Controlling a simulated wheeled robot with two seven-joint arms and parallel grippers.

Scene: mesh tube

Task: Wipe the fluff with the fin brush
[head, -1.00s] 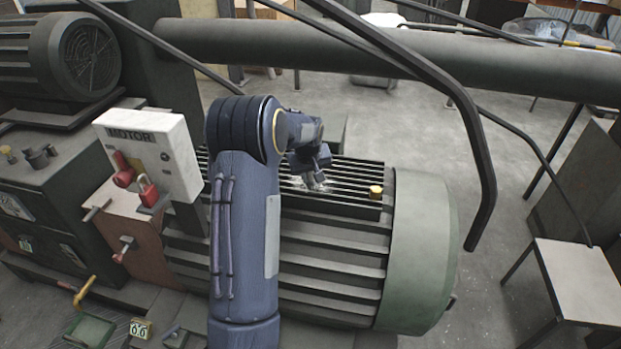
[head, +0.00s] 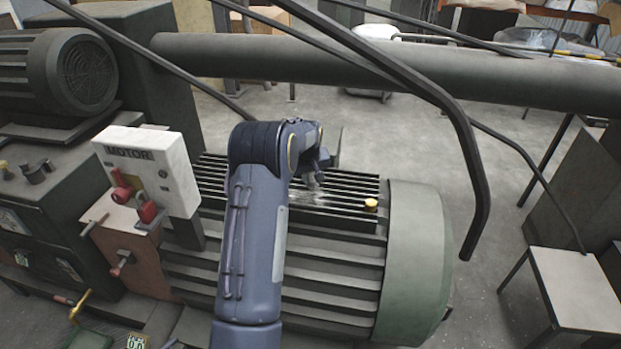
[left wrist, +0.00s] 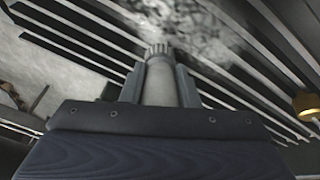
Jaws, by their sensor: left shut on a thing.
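My left gripper (head: 316,176) is over the slatted fins on top of the big green motor (head: 418,262). In the left wrist view the gripper (left wrist: 160,88) is shut on a pale, round-handled fin brush (left wrist: 159,82), with a finger on each side. The brush's short bristle tip points at the fins. Grey-white fluff (left wrist: 195,28) lies over the fins just beyond the tip. In the head view the fluff (head: 301,196) is a pale smear beside the gripper. I cannot tell whether the bristles touch it. My right gripper is not in view.
A yellow knob (head: 371,205) stands at the right end of the fins. A white MOTOR switch box (head: 150,170) with red handles stands at the left. A thick pipe (head: 400,75) and a bent dark bar (head: 470,150) cross behind and to the right.

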